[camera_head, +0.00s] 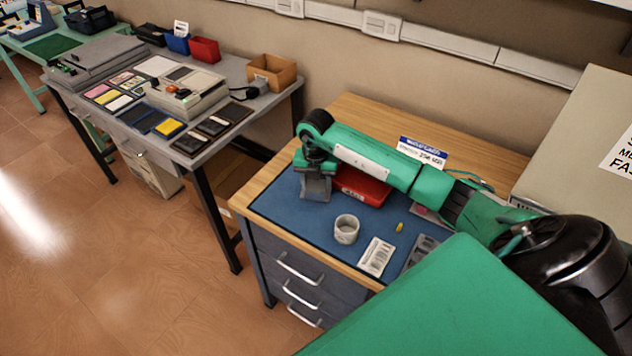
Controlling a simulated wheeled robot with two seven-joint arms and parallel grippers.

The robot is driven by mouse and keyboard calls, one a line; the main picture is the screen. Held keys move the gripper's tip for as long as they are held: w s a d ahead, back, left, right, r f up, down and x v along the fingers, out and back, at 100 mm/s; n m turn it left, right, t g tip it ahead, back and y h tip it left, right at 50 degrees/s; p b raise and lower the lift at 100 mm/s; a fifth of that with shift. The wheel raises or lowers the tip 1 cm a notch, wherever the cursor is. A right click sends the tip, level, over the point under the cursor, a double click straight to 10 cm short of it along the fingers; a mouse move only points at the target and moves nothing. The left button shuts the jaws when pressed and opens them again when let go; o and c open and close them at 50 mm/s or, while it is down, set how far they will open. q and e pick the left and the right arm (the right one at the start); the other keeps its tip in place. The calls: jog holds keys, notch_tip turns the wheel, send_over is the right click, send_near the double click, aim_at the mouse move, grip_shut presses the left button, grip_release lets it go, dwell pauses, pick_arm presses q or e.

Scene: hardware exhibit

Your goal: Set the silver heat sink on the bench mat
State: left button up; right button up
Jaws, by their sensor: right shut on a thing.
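The blue bench mat (287,205) lies on a wooden-topped bench with drawers. My right arm reaches in from the right, and its gripper (315,168) points down over the mat's back left part. The gripper is shut on the silver heat sink (316,188), a grey block showing below the jaws. The heat sink is over the mat; I cannot tell whether its underside touches it. The gripper hides its top. My left gripper is not in view.
On the mat are a red case (362,188) close right of the heat sink, a white cup-like roll (346,229), a pale card (377,256) and a small yellow piece (399,227). A blue-and-white sign (422,152) stands behind. The mat's left front is clear.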

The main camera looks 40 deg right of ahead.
aim_at(316, 185)
jog(key=shift+f, duration=0.1)
jog(key=o, duration=0.8)
jog(key=shift+c, duration=0.2)
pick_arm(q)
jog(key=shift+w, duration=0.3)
pick_arm(e)
jog(key=shift+r, duration=0.55)
pick_arm(q)
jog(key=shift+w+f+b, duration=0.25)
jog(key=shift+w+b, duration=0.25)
jog(key=shift+b, duration=0.1)
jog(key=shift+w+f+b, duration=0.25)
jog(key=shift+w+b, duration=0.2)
jog(key=shift+b, duration=0.1)
pick_arm(e)
notch_tip(316, 185, up, 11)
